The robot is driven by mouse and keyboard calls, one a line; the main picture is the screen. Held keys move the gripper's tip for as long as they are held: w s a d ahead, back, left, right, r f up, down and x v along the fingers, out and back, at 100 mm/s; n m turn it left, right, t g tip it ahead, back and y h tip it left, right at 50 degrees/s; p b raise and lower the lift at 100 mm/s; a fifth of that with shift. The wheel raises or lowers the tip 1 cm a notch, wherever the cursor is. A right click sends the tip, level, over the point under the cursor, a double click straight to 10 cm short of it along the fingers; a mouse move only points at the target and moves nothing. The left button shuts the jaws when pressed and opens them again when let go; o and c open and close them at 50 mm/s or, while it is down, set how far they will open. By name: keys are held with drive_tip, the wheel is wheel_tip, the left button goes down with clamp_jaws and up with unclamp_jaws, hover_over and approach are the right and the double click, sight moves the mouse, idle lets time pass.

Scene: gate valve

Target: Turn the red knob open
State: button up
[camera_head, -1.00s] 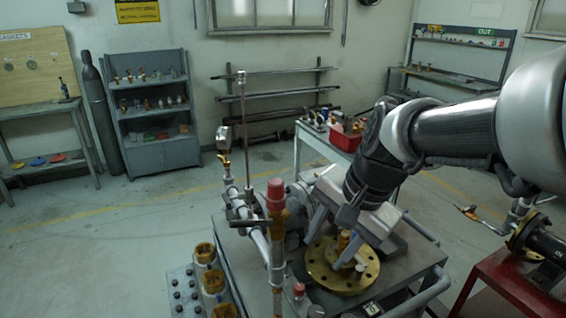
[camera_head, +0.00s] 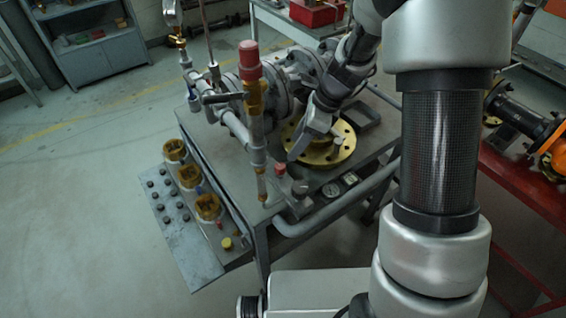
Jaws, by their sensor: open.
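A red knob (camera_head: 249,60) caps an upright brass valve fitting on the near side of the grey pipework. A second, smaller red knob (camera_head: 280,169) sits lower, near the table's front edge. I cannot tell from the view which one the task names. My gripper (camera_head: 300,150) is open and points down, to the right of the tall red knob and above the small one, over the brass flange (camera_head: 343,150). It appears apart from both knobs. One finger shows clearly; the other is largely hidden behind it.
Grey pipes and a flanged valve body (camera_head: 265,95) stand on the metal table (camera_head: 190,122). A side panel (camera_head: 180,235) with several dark buttons and brass rings is at front left. Gauges (camera_head: 345,182) sit at the front edge. A red bench (camera_head: 520,185) stands right.

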sight(281, 166)
drive_tip(key=b+x, duration=0.1)
drive_tip(key=x, duration=0.9)
drive_tip(key=c, duration=1.1)
